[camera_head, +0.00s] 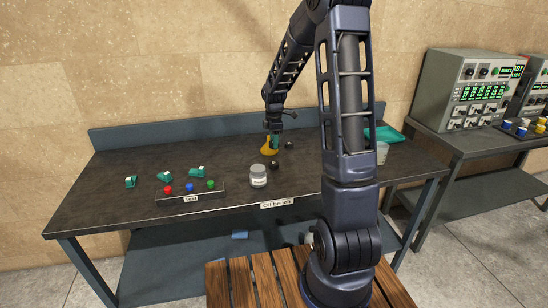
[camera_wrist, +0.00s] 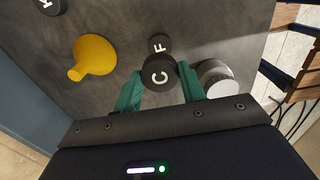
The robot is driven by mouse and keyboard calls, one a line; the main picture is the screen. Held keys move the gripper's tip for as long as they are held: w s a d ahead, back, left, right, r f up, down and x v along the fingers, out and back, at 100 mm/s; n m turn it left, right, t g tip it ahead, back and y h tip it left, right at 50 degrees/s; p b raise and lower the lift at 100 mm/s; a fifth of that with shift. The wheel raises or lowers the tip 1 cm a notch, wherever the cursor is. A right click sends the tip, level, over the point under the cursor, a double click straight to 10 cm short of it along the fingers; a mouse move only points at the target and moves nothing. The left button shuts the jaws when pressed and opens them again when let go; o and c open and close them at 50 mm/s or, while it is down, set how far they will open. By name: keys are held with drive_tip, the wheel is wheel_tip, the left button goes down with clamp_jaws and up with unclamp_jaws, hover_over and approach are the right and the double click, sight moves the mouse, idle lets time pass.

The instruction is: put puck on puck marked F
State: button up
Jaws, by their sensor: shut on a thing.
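My gripper (camera_wrist: 160,88) is shut on a black puck marked C (camera_wrist: 159,75), held between its two green fingers. The puck marked F (camera_wrist: 160,43) is black and lies on the bench just beyond the held puck in the wrist view, which seems to cover part of its edge. In the head view my gripper (camera_head: 273,141) is over the bench, behind the puck marked F (camera_head: 273,164), which lies near the jar. The held puck cannot be made out in the head view. How high it is above the bench is hard to tell.
A yellow flask-like object (camera_wrist: 93,55) and a puck marked H (camera_wrist: 48,5) lie left in the wrist view. A grey-lidded jar (camera_wrist: 215,78) stands close on the right. A rack (camera_head: 190,193) and several green pieces (camera_head: 164,177) are on the bench's left.

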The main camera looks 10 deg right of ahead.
sight(274, 163)
drive_tip(key=shift+f, duration=4)
drive_tip(key=shift+f, duration=0.15)
drive_tip(key=o, duration=1)
drive_tip(key=shift+c, duration=0.2)
